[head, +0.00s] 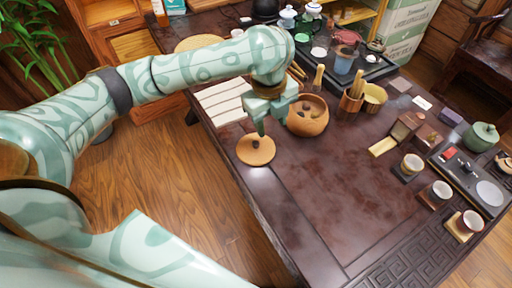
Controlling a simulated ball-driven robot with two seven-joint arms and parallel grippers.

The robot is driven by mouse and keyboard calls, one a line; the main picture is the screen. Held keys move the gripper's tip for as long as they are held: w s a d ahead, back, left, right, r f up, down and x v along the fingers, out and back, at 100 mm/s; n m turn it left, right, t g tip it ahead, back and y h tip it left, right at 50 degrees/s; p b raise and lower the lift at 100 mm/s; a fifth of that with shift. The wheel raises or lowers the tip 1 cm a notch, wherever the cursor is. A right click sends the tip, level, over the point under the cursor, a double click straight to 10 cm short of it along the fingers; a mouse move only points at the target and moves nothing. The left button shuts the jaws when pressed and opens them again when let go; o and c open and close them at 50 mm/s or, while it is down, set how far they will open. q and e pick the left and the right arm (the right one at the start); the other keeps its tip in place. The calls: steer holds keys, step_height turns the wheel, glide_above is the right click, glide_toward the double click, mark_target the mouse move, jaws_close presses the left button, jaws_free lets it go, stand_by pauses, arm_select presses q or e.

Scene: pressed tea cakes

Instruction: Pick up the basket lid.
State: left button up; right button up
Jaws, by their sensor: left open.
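The basket lid (257,156) is a round, flat, tan disc with a small knob at its middle. It lies on the dark table near the table's left edge. My left gripper (262,129) points down just above the lid's knob, with its jaws open. I cannot tell whether a finger touches the knob. The round brown basket (307,120) stands just right of the gripper, with a dark opening showing. My right gripper is not in view.
Bamboo tool holders (351,103) stand beyond the basket. A black tea tray (345,62) with teaware is at the back. Cups and a slate tray (488,195) are at the right. The table's front middle (340,200) is clear. A striped cloth (222,101) lies behind the lid.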

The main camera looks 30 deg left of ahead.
arm_select(q)
steer(key=w+a+r, duration=0.1)
steer(key=a+r, duration=0.3)
steer(key=g+b, duration=0.1)
steer(key=b, duration=0.6)
glide_above(256, 142)
steer(key=shift+y, duration=0.3)
steer(key=f, duration=1)
steer(key=shift+s+d+f, duration=0.1)
steer(key=shift+d+f, duration=0.05)
steer(key=shift+d, duration=0.2)
steer(key=f+b, duration=0.2)
steer(key=f, duration=0.1)
steer(key=f+b, duration=0.2)
steer(key=shift+a, duration=0.3)
steer(key=shift+f+b, duration=0.25)
steer(key=shift+b, duration=0.05)
steer(key=shift+r, duration=0.2)
steer(key=c, duration=0.9)
jaws_close()
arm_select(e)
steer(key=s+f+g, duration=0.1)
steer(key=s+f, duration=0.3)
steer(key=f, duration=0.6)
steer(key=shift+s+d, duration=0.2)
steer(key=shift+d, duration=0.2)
